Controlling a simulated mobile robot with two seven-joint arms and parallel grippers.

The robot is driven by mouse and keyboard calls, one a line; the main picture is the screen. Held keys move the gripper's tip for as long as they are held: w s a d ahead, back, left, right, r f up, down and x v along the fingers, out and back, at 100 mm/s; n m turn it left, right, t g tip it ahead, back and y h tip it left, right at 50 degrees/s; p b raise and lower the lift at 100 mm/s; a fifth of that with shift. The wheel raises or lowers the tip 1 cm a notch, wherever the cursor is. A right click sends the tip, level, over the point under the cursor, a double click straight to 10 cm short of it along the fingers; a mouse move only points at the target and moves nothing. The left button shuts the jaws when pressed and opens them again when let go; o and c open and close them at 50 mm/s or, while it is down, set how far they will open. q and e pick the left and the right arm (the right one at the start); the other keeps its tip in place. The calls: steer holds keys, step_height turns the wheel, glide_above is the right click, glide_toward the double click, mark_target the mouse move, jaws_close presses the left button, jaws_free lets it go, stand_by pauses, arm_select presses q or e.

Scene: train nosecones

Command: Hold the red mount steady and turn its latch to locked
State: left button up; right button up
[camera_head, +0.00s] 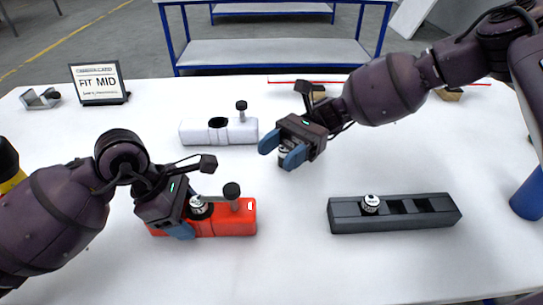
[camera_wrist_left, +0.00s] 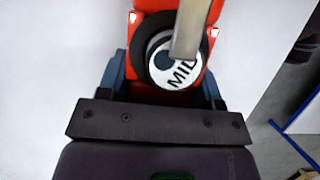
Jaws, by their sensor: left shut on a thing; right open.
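The red mount (camera_head: 246,224) lies at the front left of the white table. A round cap marked MID (camera_wrist_left: 178,75) sits in it. Its latch, a grey metal bar (camera_wrist_left: 189,28), reaches over part of the cap in the left wrist view; the head view shows its black knob (camera_head: 232,190). My left gripper (camera_head: 186,216) is shut on the red mount, with blue fingers on either side of it. My right gripper (camera_head: 283,148) is open behind and right of the red mount. A small dark, white-banded piece (camera_head: 285,158) shows between its fingers, partly hidden.
A white mount (camera_head: 196,132) with a black knob stands behind the red one. A dark tray (camera_head: 345,219) holding one nosecone (camera_head: 371,203) lies at right. A FIT MID card (camera_head: 98,83) and metal bracket (camera_head: 40,99) stand back left. A blue cylinder (camera_head: 528,196) is far right.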

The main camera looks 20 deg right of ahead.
arm_select(q)
steer(key=o, duration=1.1)
steer(key=shift+r, duration=0.1)
